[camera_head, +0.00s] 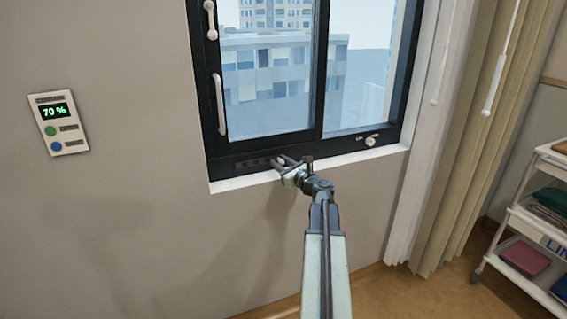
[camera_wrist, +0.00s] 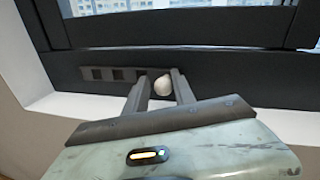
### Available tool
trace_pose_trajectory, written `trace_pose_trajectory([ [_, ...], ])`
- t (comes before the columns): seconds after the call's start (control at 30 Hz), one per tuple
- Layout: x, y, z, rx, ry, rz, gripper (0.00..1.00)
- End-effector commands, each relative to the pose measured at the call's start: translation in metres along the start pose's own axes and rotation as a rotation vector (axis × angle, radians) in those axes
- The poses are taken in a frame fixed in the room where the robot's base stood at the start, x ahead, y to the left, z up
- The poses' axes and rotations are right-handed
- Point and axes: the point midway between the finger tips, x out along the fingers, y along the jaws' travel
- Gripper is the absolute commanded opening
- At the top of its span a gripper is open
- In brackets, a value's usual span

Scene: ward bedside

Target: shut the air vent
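The air vent (camera_head: 253,163) is a dark strip with several small openings in the lower left of the black window frame. In the wrist view the vent (camera_wrist: 108,73) shows its openings left of a pale round knob (camera_wrist: 163,86). My gripper (camera_head: 296,161) is at the right end of the vent. In the wrist view its two fingers (camera_wrist: 159,75) point at the frame, apart, with the knob between them. The vent's right part is hidden behind my gripper.
The white sill (camera_head: 243,182) runs just below the vent. A window handle (camera_head: 219,104) is above left, and a small latch (camera_head: 371,141) is at the frame's right. A curtain panel (camera_head: 59,124) reads 70 %. Curtains (camera_head: 460,150) and a shelf trolley (camera_head: 515,218) stand right.

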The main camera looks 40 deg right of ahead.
Motion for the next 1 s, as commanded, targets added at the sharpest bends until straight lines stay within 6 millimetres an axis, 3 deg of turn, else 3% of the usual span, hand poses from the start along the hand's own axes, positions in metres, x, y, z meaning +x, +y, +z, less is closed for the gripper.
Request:
trace_pose_trajectory([
  [0.33,-0.003,-0.001,0.002,0.003,-0.005,-0.003,0.45],
  [0.73,-0.075,0.000,0.001,0.001,-0.002,-0.003,0.45],
  [1.0,-0.080,-0.001,0.000,0.001,-0.002,-0.001,0.45],
])
